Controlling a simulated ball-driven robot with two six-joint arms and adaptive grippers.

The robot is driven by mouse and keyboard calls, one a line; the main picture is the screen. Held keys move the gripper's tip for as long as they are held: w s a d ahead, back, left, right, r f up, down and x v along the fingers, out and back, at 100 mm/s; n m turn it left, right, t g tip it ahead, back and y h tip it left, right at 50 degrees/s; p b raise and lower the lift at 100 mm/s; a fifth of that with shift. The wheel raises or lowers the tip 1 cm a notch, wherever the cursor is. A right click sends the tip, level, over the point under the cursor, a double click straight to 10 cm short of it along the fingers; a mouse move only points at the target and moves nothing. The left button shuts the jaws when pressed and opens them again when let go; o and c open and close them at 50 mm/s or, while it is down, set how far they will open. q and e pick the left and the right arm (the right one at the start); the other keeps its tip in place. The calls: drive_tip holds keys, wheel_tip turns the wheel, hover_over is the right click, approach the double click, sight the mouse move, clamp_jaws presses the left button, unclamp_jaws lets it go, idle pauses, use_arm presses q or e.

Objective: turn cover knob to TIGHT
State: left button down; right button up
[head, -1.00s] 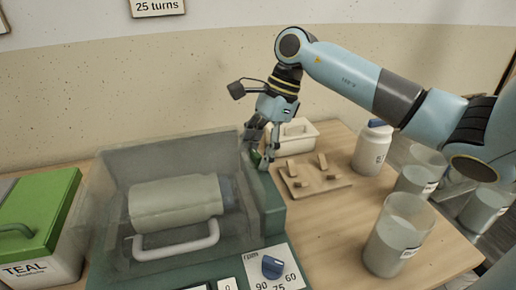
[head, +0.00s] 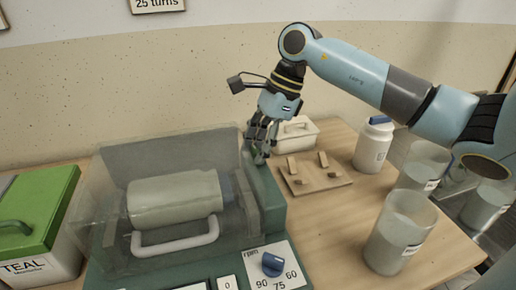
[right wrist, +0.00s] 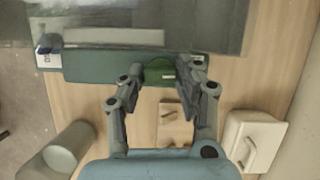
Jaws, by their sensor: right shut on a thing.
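The cover knob (right wrist: 160,72) is green and round, on the dark green end housing (head: 264,200) of the jar mill. My right gripper (head: 260,150) reaches down to it from above. In the right wrist view its two fingers (right wrist: 157,78) are closed on either side of the knob. In the head view the fingers hide most of the knob. Any TIGHT mark is too small or hidden to read. The clear cover (head: 110,215) is down over a pale jar (head: 175,198), with a white handle (head: 175,240) at its front. My left gripper is not in view.
A blue rpm dial (head: 272,263) is on the mill's front. To the right are a wooden board (head: 316,184) with small blocks, a white lidded box (head: 298,134), a white bottle (head: 373,145) and clear containers (head: 399,232). A green-lidded TEAL bucket (head: 35,225) is at left.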

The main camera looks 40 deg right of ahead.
drive_tip(key=m+t+h+b, duration=0.1)
drive_tip(key=m+b, duration=0.1)
drive_tip(key=m, duration=0.2)
drive_tip(key=shift+s+f, duration=0.1)
drive_tip(key=m+b, duration=0.1)
drive_tip(key=m, duration=0.2)
drive_tip(key=m+t+h+b, duration=0.1)
drive_tip(key=m+b, duration=0.1)
drive_tip(key=shift+a+m+t+h, duration=0.15)
drive_tip(key=shift+m+t+h, duration=0.15)
drive_tip(key=shift+m, duration=0.1)
drive_tip(key=o, duration=1.1)
drive_tip(key=shift+o, duration=0.2)
